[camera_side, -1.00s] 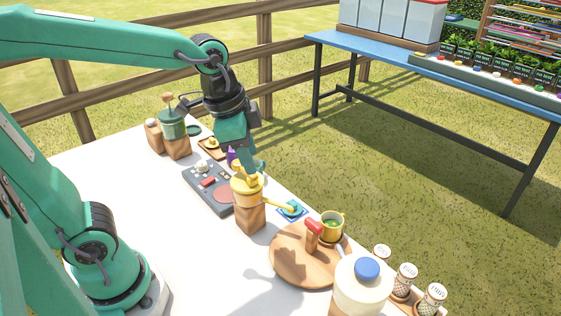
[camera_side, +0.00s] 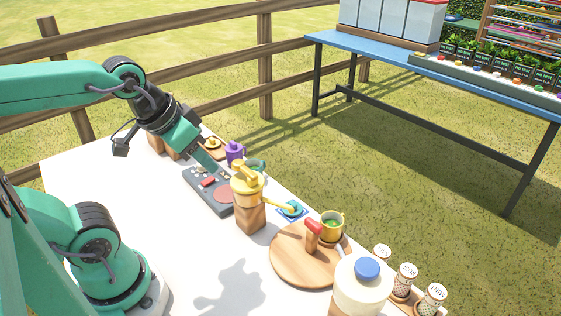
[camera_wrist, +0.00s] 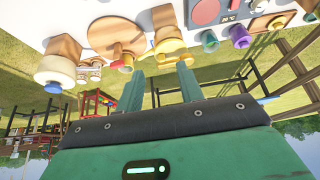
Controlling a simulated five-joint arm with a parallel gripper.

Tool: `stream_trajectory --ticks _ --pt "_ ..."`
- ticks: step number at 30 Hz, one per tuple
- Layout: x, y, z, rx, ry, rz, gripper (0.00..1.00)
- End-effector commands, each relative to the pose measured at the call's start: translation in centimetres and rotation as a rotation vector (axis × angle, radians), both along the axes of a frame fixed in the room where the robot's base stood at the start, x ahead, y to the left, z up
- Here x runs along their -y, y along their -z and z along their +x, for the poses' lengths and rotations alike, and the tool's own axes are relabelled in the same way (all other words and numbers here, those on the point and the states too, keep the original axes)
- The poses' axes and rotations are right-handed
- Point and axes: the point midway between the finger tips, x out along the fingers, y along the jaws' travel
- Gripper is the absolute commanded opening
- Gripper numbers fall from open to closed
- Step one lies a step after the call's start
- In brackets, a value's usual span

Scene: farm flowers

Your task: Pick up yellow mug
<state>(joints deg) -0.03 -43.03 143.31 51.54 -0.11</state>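The yellow mug (camera_side: 332,226) stands upright at the right edge of a round wooden board (camera_side: 283,268), with something green inside.
A yellow grinder (camera_side: 247,190) on a wooden block stands between my gripper and the mug. A red-topped wooden piece (camera_side: 313,234) is beside the mug. A cream jar with a blue lid (camera_side: 364,285) and shakers (camera_side: 405,278) stand at the right. The near white tabletop (camera_side: 195,265) is clear.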

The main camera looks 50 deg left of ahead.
Motion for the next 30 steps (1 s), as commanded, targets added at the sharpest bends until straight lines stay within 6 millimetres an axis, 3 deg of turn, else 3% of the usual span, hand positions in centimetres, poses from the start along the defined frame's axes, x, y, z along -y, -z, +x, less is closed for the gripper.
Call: stream_trajectory --ticks 10,15,16,30 --pt "0.01 -0.02 0.02 0.000 0.002 0.001 0.39" --pt "0.02 -0.02 0.02 0.000 0.002 0.001 0.73" --pt "0.02 -0.02 0.02 0.000 0.003 0.001 0.75" --pt "0.24 -0.19 0.68 -0.014 -0.001 -0.006 0.75"
